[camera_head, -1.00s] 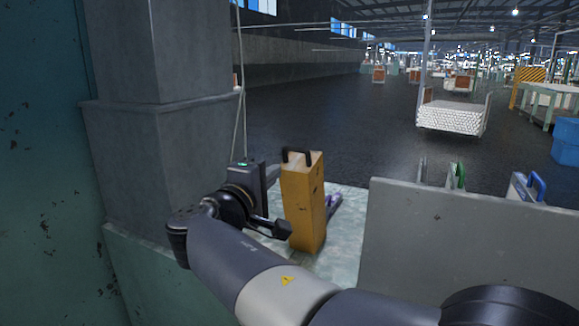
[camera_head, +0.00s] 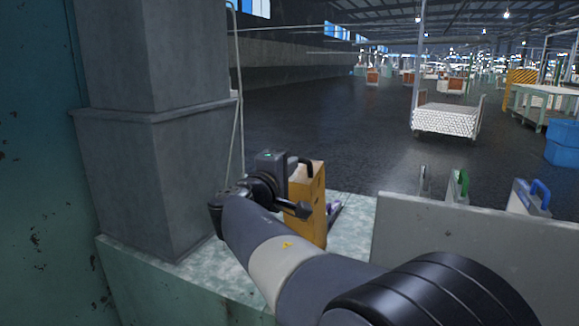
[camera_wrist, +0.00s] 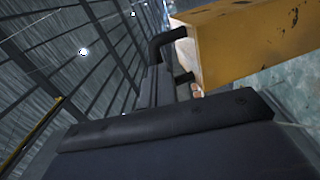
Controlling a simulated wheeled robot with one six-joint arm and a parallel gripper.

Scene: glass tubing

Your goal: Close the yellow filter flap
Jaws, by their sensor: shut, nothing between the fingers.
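The yellow filter flap (camera_head: 313,205) stands upright on the pale worn surface, with a black handle (camera_head: 303,162) at its top. My arm covers its lower left part in the head view. In the wrist view the yellow flap (camera_wrist: 262,42) fills the upper right, and its dark handle (camera_wrist: 164,40) reaches left from it. My gripper (camera_wrist: 157,78) is shut and empty, its dark fingers close beside the handle. I cannot tell whether they touch.
A grey pillar (camera_head: 170,150) stands close left of my arm. A grey panel (camera_head: 450,245) rises at right, with green (camera_head: 462,184) and blue (camera_head: 540,192) handles behind it. A small purple item (camera_head: 333,209) lies beside the flap. Open dark floor lies beyond.

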